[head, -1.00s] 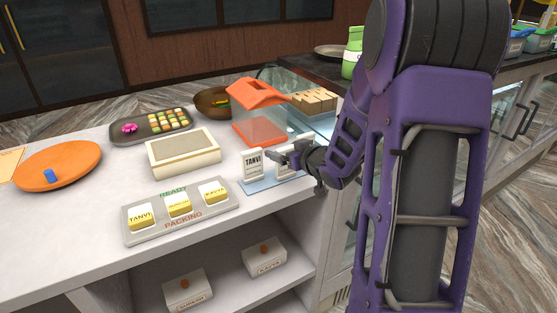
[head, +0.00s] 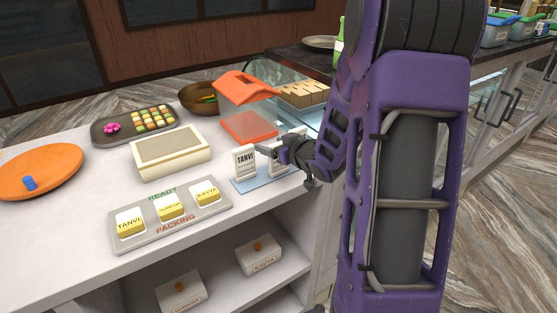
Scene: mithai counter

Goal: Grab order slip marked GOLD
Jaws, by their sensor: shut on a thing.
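White order slips stand in a row on a light blue base (head: 250,185) near the counter's right end. The left slip (head: 244,163) stands upright and reads TANVI. A second slip (head: 275,168) is just right of it, mostly covered by my gripper (head: 268,152). Part of another pale slip shows behind my wrist. I see no GOLD marking; the writing on the covered slips is hidden. My gripper reaches in from the right and is shut on an order slip, apparently the second one, still at the base. Its fingertips are close to the TANVI slip.
A grey READY/PACKING tray (head: 218,207) with labelled yellow blocks lies in front left. A cream box (head: 170,152) and a clear case with an orange lid (head: 248,85) stand behind. An orange plate (head: 60,180) is far left. Boxes sit on the shelf below.

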